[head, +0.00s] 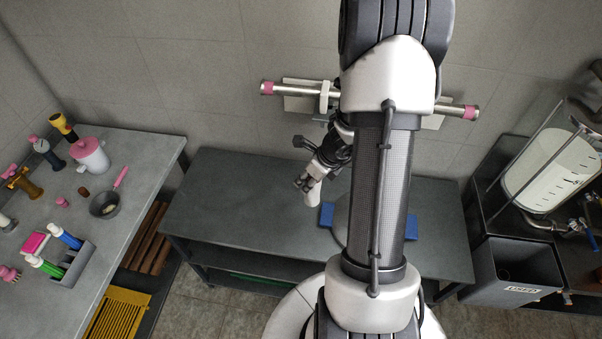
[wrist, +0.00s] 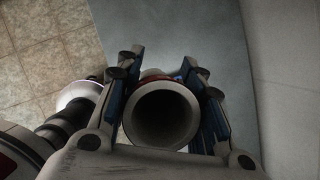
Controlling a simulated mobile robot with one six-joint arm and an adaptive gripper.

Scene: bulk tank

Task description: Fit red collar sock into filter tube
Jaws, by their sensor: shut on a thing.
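My gripper (head: 306,182) hangs in front of the back wall, above the dark bench, left of my arm. It is shut on a whitish hollow sock (head: 313,194), whose lower end points down. In the wrist view the sock (wrist: 163,118) sits between the two blue-padded fingers with its round open end facing the camera. A thin red edge shows behind its rim; most of the collar is hidden. The metal filter tube (head: 455,110) lies level on a wall bracket, with pink bands at both ends. My arm hides its middle. The sock is below the tube and apart from it.
The dark bench (head: 230,205) below is mostly clear, with a blue-edged object (head: 327,214) partly behind my arm. On the left table, a grey rack (head: 78,262) holds blue and green pieces. A bulk tank (head: 550,170) and a grey bin (head: 515,275) stand right.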

